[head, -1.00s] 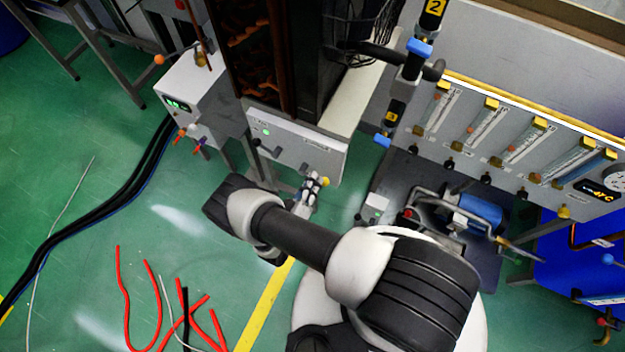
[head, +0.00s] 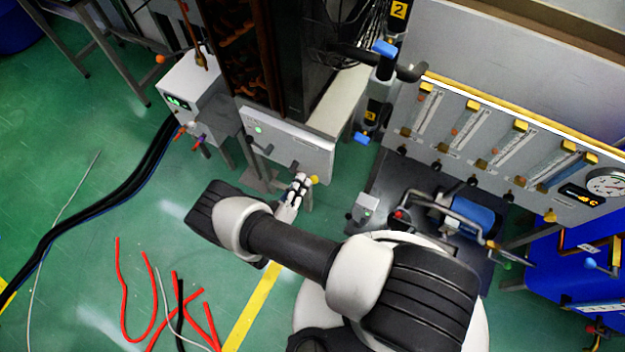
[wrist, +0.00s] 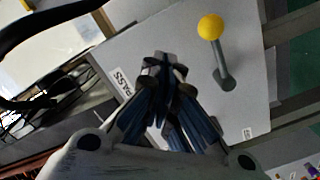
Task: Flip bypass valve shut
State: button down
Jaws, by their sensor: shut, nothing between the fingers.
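The valve handle is a grey lever with a yellow ball knob (wrist: 210,27) on a pale panel (wrist: 180,40). A partly visible label reading "...PASS" (wrist: 122,83) sits on the panel beside my gripper. In the head view, the yellow knob (head: 314,180) shows at the lower right edge of the panel (head: 275,130). My gripper (wrist: 162,62) is shut and empty, with its fingertips in front of the panel. The lever stands to the right of the fingers, apart from them in the wrist view. In the head view, my gripper (head: 301,177) is just left of the knob.
A flowmeter panel (head: 500,140) with several tubes and a gauge stands at the right. A blue pump (head: 470,213) sits beside my base. Red hoses (head: 122,290) and dark cables (head: 110,203) lie on the green floor at the left. Dark cabling (wrist: 45,25) hangs at the upper left.

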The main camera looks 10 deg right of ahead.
jog(key=v, duration=0.7)
jog(key=shift+a+f+p, duration=0.15)
jog(key=shift+a+p, duration=0.25)
jog(key=shift+a, duration=0.2)
jog(key=shift+w, duration=0.1)
jog(key=w+d+r+m+g, duration=0.25)
jog(key=r+g, duration=0.35)
jog(key=r, duration=0.8)
jog(key=w+d+r+m+g, duration=0.2)
jog(key=d+r+g, duration=0.35)
jog(key=r, duration=0.85)
jog(key=s+d+r+n+t+y, duration=0.1)
jog(key=s+d+r+y, duration=0.2)
jog(key=s+r+y, duration=0.2)
jog(key=s+d+r+n+t+y, duration=0.1)
jog(key=s+d+r+y, duration=0.3)
jog(key=s+r, duration=0.7)
notch_tip(320, 180, up, 5)
jog(key=shift+s+f+t+y, duration=0.1)
jog(key=shift+s+t+y, duration=0.3)
jog(key=shift+y, duration=0.6)
